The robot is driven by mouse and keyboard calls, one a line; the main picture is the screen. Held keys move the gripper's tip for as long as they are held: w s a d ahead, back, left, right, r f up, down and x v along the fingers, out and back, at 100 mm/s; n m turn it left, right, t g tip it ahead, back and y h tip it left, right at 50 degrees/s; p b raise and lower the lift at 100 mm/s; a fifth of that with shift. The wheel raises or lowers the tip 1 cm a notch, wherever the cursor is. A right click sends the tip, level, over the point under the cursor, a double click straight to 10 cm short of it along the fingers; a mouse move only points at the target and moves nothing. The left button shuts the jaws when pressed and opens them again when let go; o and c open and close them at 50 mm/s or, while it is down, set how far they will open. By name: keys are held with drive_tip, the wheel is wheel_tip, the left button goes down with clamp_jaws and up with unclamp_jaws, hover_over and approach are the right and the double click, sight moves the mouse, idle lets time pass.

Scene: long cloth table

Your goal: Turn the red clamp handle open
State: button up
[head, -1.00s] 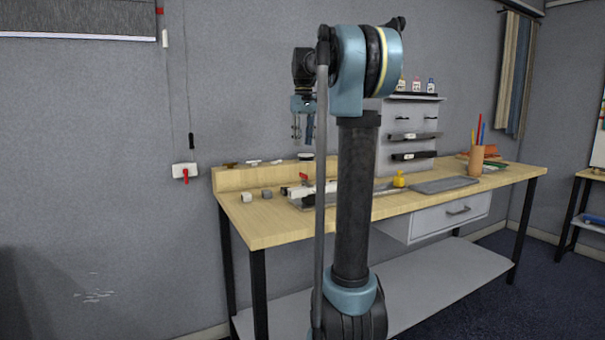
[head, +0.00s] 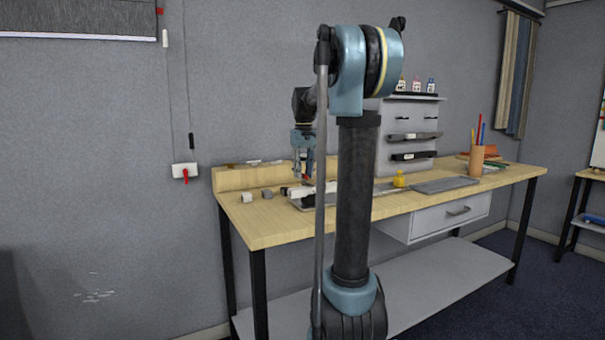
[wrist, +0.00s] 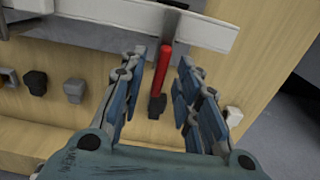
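The red clamp handle (wrist: 163,72) shows in the wrist view as a short red bar with a black end (wrist: 157,106), beside a long white bar (wrist: 150,20). My gripper (wrist: 162,60) is open, with one blue-and-grey finger on each side of the handle and a visible gap on both sides. From this angle I cannot tell how deep the fingers reach around it. In the head view my gripper (head: 303,178) hangs pointing down just above the white clamp assembly on the bench; the handle is mostly hidden there by the fingers.
Small grey and white blocks (head: 247,197) sit left of the clamp on the wooden bench (head: 262,225). A white wall box with a red lever (head: 185,172) is at left.

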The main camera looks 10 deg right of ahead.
drive_tip(key=shift+c, duration=0.6)
clamp_jaws()
drive_tip(key=shift+m, duration=0.3)
drive_tip(key=m, duration=1.1)
drive_tip(key=shift+m, duration=0.3)
drive_tip(key=m, duration=0.5)
drive_tip(key=shift+m, duration=0.3)
drive_tip(key=shift+w, duration=0.1)
